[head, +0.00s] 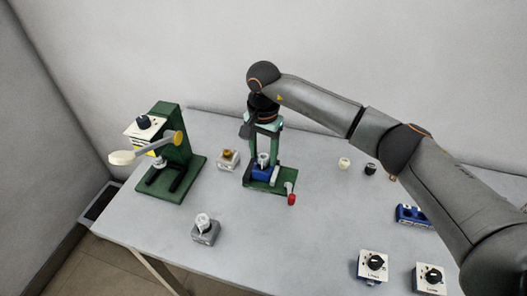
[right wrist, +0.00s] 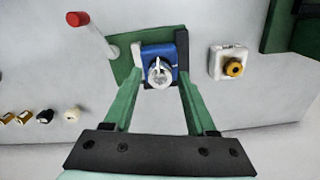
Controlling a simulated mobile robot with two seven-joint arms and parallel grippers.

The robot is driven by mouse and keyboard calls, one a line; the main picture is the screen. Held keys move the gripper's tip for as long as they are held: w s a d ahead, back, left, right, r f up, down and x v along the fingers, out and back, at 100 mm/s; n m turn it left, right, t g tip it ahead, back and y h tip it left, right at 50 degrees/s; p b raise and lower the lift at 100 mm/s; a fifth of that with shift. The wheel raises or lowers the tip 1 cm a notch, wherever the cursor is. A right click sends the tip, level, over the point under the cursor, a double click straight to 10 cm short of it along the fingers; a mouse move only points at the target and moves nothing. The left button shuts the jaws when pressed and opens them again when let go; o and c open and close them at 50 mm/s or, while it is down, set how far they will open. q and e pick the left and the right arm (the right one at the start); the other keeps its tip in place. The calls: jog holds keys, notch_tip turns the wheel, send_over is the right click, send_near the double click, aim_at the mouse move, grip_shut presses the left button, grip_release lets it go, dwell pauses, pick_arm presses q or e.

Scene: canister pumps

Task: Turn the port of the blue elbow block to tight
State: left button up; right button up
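The blue elbow block (head: 262,173) sits on a green base (head: 284,186) near the middle of the table. Its pale grey port (head: 263,158) points up. In the right wrist view, the blue block (right wrist: 180,50) is ahead, and the round port (right wrist: 160,74) faces the camera with a light pointer-like mark on it. My right gripper (head: 264,148) points down over the block. Its two green fingers (right wrist: 161,84) are apart, one on each side of the port, with visible gaps. Whether the fingertips reach port height is unclear. My left gripper is not in view.
A red-tipped lever (head: 291,198) stands on the green base's right side. A white block with a brass port (head: 228,159) is close on the left. A grey elbow block (head: 206,231) stands in front, and a green stand (head: 176,150) is farther left. Knob boxes (head: 374,265) are front right.

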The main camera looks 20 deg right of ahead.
grip_shut()
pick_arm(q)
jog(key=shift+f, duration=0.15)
pick_arm(e)
jog(key=shift+m, duration=0.3)
jog(key=m+b, duration=0.1)
jog(key=m, duration=0.2)
jog(key=shift+m, duration=0.3)
jog(key=m, duration=0.4)
jog(key=shift+m, duration=0.3)
jog(key=m, duration=0.4)
jog(key=shift+m+b, duration=0.3)
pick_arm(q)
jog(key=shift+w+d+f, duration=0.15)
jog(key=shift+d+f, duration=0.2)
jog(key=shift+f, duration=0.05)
pick_arm(e)
jog(key=m, duration=0.4)
jog(key=shift+m, duration=0.4)
